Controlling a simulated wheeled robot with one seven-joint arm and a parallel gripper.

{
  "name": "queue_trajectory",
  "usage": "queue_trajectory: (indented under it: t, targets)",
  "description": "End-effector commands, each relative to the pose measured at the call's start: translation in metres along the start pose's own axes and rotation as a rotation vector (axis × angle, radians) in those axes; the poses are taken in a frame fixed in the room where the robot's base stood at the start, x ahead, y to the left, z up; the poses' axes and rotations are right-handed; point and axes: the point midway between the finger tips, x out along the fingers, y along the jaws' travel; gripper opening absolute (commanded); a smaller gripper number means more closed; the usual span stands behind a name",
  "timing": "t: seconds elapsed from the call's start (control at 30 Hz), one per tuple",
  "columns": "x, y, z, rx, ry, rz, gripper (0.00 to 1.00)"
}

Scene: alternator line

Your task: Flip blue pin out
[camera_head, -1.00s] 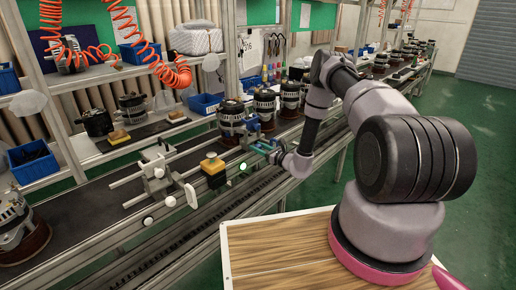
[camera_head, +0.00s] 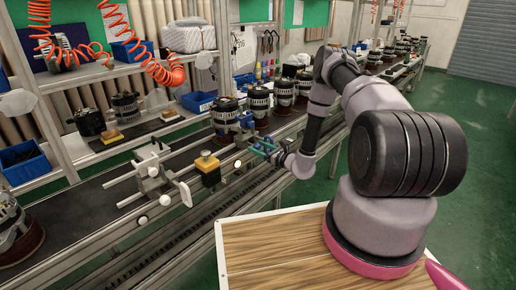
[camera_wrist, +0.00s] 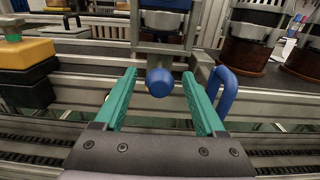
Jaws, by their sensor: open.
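The blue pin shows in the wrist view as a round blue knob (camera_wrist: 159,83) on a metal fixture. A curved blue handle (camera_wrist: 226,92) hangs just to its right. My gripper (camera_wrist: 159,75) is open, with one teal finger on each side of the knob. A gap shows between the knob and both fingers, so it is not gripped. In the head view my gripper (camera_head: 263,147) is small and sits at the conveyor's front rail, by blue fixture parts (camera_head: 246,121). The pin cannot be told apart there.
Alternators (camera_head: 225,113) stand in a row on the line behind the fixture. A yellow-topped black box (camera_head: 206,165) and a metal clamp stand (camera_head: 152,168) are to the left. Blue bins (camera_head: 24,163) and coiled orange hoses (camera_head: 165,72) are near the shelves. Green floor is open at right.

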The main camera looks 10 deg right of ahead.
Motion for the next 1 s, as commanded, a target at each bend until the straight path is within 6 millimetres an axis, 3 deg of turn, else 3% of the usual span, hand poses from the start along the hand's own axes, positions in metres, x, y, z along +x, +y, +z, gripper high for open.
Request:
queue_trajectory:
  t: [0.5,0.7,1.0]
  targets:
    - [-0.092,-0.001,-0.001,0.003,0.002,-0.003,0.72]
    - [-0.104,-0.001,0.000,0.001,0.001,-0.001,0.72]
    - [-0.104,0.000,0.001,-0.001,0.000,0.002,0.72]
